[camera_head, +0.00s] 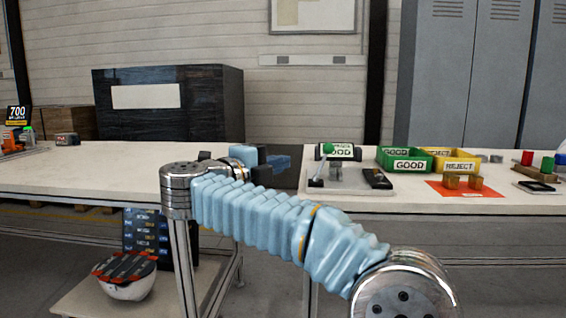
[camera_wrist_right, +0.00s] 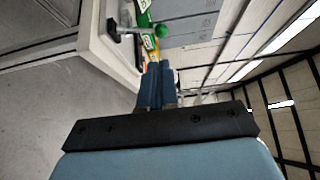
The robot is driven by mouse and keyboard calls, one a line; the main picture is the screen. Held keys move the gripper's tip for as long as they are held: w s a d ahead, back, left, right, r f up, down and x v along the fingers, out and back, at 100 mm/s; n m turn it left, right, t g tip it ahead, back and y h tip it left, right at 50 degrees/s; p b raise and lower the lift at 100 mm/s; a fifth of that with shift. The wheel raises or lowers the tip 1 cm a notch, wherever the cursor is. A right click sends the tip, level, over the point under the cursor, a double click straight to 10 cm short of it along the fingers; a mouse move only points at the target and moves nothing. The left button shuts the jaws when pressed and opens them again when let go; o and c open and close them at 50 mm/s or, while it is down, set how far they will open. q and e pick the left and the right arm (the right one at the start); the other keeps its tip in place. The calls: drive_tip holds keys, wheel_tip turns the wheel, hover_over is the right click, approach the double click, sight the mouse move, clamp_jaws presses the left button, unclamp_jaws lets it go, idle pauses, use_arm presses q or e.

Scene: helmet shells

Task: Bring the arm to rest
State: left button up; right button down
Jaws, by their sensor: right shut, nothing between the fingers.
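My right arm, in a light blue ribbed sleeve, reaches in from the lower right of the head view and bends at a metal joint in front of the left table. My right gripper (camera_head: 275,162) extends from there toward the right, at about the height of the table top in the picture. In the wrist view the right gripper (camera_wrist_right: 157,82) shows its dark blue fingers together, shut and empty. My left gripper is in neither view.
The left table (camera_head: 90,170) is mostly bare. The right table (camera_head: 400,204) bears a green GOOD bin (camera_head: 408,165), a yellow REJECT bin (camera_head: 459,167), an orange mat (camera_head: 483,193) and a green-knobbed lever device (camera_head: 328,150). A helmet shell (camera_head: 126,287) sits on the lower shelf.

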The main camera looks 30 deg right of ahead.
idle(0.3)
drive_tip(key=w+a+f+n+t+y+p, duration=0.4)
drive_tip(key=w+f+n+t, duration=0.4)
drive_tip(key=w+f+n, duration=0.5)
drive_tip(key=w+a+f+n+y+p, duration=0.1)
drive_tip(key=a+f+n+y, duration=0.3)
drive_tip(key=f, duration=0.7)
drive_tip(key=a+f+n+y, duration=0.2)
drive_tip(key=f+n+y, duration=0.3)
drive_tip(key=f, duration=0.6)
drive_tip(key=s+a+f+n+g+y+p, duration=0.1)
drive_tip(key=s+f+n+y, duration=0.15)
drive_tip(key=f, duration=0.35)
drive_tip(key=s+a+f+n+g+y, duration=0.1)
drive_tip(key=s+a+f+g, duration=0.1)
drive_tip(key=s+f, duration=0.35)
drive_tip(key=s+a+f+n+g+y+p, duration=0.1)
drive_tip(key=s+f+g, duration=0.4)
drive_tip(key=s, duration=0.9)
drive_tip(key=s+a+f+n+g+y+p, duration=0.1)
drive_tip(key=s+a+f+n+g+y, duration=0.2)
drive_tip(key=s+f, duration=0.8)
drive_tip(key=s+g, duration=0.2)
drive_tip(key=s, duration=0.1)
drive_tip(key=shift+n+g, duration=0.3)
drive_tip(key=shift+n, duration=0.05)
drive_tip(key=shift+a+y, duration=0.1)
drive_tip(key=shift+y, duration=0.15)
